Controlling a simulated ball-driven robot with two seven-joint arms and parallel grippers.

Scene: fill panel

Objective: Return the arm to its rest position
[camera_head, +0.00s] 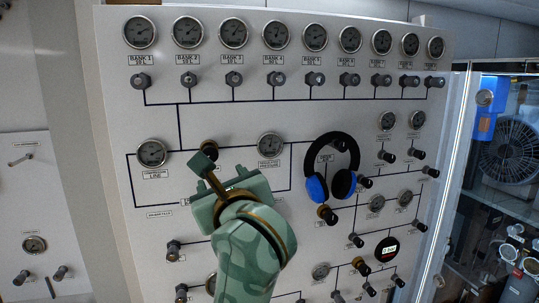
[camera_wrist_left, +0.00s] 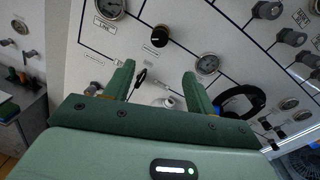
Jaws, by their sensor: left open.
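My left arm (camera_head: 245,250), green and camouflage-patterned, comes up from the bottom of the head view in front of the panel. Its left gripper (camera_head: 220,168) is before the panel's middle-left part and hides some of it. In the left wrist view the two green fingers of this gripper (camera_wrist_left: 158,80) stand wide apart with nothing between them. Only the panel face shows beyond them, and I cannot tell how far off it is. My right gripper is in neither view.
A white fill panel (camera_head: 165,75) carries several gauges and dark knobs. A black and blue headset (camera_head: 317,187) hangs on it, right of my gripper. A glass-fronted cabinet (camera_head: 510,200) stands at the right. A smaller panel (camera_head: 30,200) is at the left.

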